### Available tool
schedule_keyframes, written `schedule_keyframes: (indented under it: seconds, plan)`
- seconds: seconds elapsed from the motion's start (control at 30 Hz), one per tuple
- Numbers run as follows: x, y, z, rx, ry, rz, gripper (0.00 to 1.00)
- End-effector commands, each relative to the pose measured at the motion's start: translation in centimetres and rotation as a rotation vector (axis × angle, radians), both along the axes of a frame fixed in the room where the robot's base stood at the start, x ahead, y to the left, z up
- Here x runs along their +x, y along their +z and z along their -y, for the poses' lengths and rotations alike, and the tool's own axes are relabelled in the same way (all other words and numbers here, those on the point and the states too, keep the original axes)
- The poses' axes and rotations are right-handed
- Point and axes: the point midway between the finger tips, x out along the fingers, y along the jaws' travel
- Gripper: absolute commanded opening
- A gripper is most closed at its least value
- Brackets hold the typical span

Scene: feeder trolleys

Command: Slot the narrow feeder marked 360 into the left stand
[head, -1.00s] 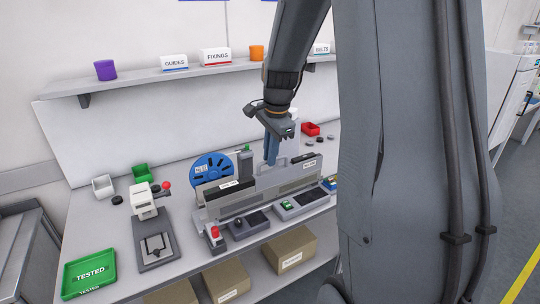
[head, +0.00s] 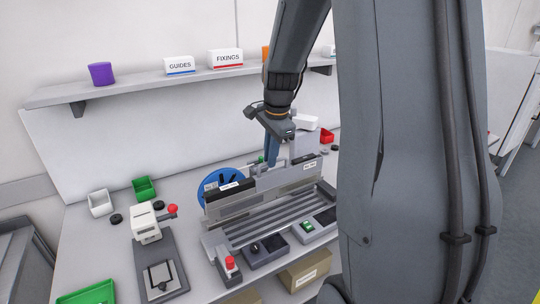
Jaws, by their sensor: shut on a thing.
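My gripper (head: 272,150) points down over the bench with its blue fingers shut on the handle of a long grey feeder (head: 284,178). The feeder is upright, lengthwise along the bench, over or just behind a grooved grey bed (head: 270,222). Other dark-topped, labelled feeder parts show beside it, and their labels are too small to read, so I cannot pick out the mark 360. I cannot tell whether the held feeder's lower edge touches the bed. The bed's front grooves are bare. My arm hides the bed's right end, and I cannot tell where one stand ends and another begins.
A blue reel (head: 213,187) stands behind the feeders. Dark control boxes (head: 263,252) line the bed's front, with a red button (head: 230,264) at its left. A lever press (head: 150,235) stands further left. A shelf (head: 170,83) with bins runs above.

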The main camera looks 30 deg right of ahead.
Motion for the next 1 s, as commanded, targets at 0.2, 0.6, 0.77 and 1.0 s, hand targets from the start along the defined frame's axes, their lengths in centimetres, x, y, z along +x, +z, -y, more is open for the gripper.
schedule_keyframes:
  seconds: [0.2,0.6,0.77,1.0]
  plan:
    - [0.2,-2.0,0.0,-0.001,0.0,0.003,0.0]
    - [0.2,-5.5,0.0,-0.002,0.001,0.003,0.0]
    - [0.1,-6.2,0.0,-0.001,0.001,0.003,0.0]
    - [0.1,-6.3,0.0,-0.001,0.0,0.003,0.0]
